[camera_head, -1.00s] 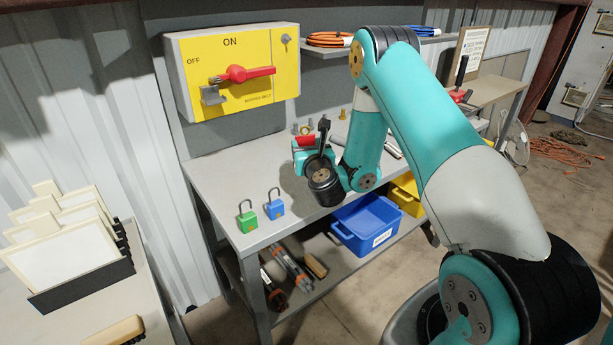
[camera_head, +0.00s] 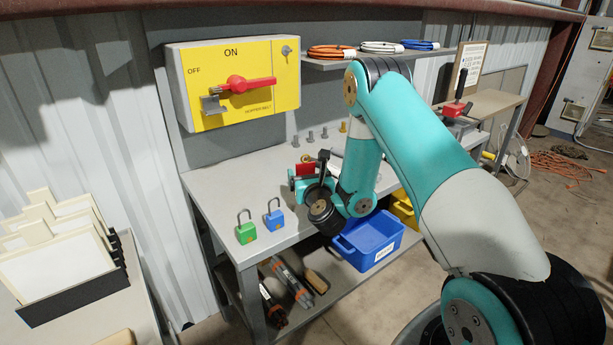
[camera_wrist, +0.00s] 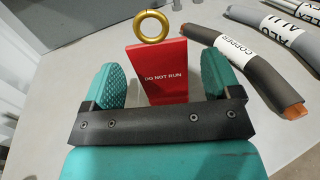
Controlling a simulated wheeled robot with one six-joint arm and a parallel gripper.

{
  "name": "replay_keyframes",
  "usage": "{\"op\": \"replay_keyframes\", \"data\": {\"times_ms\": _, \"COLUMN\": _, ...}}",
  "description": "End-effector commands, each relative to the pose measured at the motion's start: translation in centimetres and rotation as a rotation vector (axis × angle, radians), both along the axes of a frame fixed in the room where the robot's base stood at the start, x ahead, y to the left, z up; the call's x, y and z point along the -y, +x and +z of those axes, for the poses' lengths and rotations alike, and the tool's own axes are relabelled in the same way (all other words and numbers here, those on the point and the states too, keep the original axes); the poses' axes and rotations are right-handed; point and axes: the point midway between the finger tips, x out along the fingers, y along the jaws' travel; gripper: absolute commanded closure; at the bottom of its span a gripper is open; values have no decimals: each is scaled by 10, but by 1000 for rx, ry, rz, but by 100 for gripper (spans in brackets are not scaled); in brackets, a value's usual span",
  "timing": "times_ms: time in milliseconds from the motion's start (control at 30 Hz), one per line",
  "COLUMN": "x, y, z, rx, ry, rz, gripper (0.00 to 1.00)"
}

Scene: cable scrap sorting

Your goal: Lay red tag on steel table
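The red tag (camera_wrist: 162,72), lettered "DO NOT RUN", has a brass ring (camera_wrist: 153,26) at its far end. In the wrist view it lies between the two teal fingers of my gripper (camera_wrist: 164,82), with a gap visible beside each finger. My gripper is open around it. In the head view the tag (camera_head: 305,169) shows as a small red patch at my gripper (camera_head: 310,183), low over the steel table (camera_head: 222,190). The tag's near end is hidden behind the gripper's dark bar, and I cannot tell whether it lies fully flat.
A green padlock (camera_head: 246,232) and a blue padlock (camera_head: 274,219) stand at the table's front left. Labelled cable pieces (camera_wrist: 240,62) lie right of the tag. Several bolts (camera_head: 324,133) stand at the back. A yellow switch box (camera_head: 210,70) hangs above; a blue bin (camera_head: 370,240) sits below.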

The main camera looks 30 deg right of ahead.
Motion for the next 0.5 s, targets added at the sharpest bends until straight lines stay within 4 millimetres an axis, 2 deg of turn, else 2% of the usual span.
{"op": "replay_keyframes", "data": {"times_ms": 367, "x": 0, "y": -1, "z": 5, "rx": 0, "ry": 1, "rz": 0, "gripper": 17}}
{"op": "replay_keyframes", "data": {"times_ms": 500, "x": -6, "y": -15, "z": -3, "rx": 0, "ry": 0, "rz": 1, "gripper": 17}}
